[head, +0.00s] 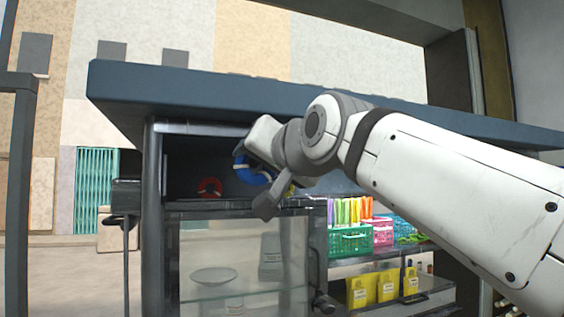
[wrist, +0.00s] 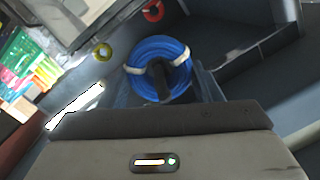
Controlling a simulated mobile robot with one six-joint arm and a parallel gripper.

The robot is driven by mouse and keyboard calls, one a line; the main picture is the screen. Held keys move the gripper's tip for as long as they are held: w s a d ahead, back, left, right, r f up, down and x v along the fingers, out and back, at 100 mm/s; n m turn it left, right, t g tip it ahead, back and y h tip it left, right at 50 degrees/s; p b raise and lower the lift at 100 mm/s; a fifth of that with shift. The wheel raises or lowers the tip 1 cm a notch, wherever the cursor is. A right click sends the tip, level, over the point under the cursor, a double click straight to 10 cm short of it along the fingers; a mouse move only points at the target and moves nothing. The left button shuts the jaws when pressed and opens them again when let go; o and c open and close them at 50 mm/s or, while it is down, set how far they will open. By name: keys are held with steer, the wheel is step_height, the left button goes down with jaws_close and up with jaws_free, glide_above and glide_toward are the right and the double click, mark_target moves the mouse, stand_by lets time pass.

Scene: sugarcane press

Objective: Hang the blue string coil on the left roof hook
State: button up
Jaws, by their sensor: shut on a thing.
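The blue string coil (head: 246,173) is in front of the open upper compartment, at the end of my arm in the head view. In the wrist view the coil (wrist: 179,52) is round, with white ties, just beyond the gripper body. My gripper (wrist: 160,82) is shut on the coil, with a dark finger over its lower middle. In the head view my gripper (head: 262,185) partly hides the coil. I cannot make out the left roof hook in either view.
A red coil (head: 210,187) sits inside the compartment, and a yellow coil (wrist: 103,51) shows in the wrist view. The blue-grey roof edge (head: 200,90) runs above my gripper. A glass case (head: 235,255) is below. Green (head: 350,240) and pink (head: 383,232) baskets stand right.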

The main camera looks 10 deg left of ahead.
steer(key=o, duration=1.4)
steer(key=shift+c, duration=0.2)
steer(key=shift+s, duration=0.15)
steer(key=b+v, duration=0.3)
steer(key=v, duration=0.5)
steer(key=w+d+f+g+h, duration=0.15)
steer(key=d+f, duration=0.25)
steer(key=f, duration=0.7)
steer(key=w+d+f+g+h+b, duration=0.1)
steer(key=d+f+h, duration=0.25)
steer(key=f, duration=0.65)
steer(key=w+d+f+g+h, duration=0.15)
steer(key=d+f, duration=0.35)
steer(key=f, duration=0.6)
steer(key=s+d+f+g+h, duration=0.2)
steer(key=s+d+f, duration=0.3)
steer(key=f, duration=0.7)
steer(key=s+d+f+m+g+h+b, duration=0.1)
steer(key=s+d+f+g+h, duration=0.1)
steer(key=s+d+f+g, duration=0.2)
steer(key=s+f, duration=0.3)
steer(key=f, duration=0.5)
steer(key=shift+s+d+f, duration=0.2)
steer(key=shift+d+f, duration=0.2)
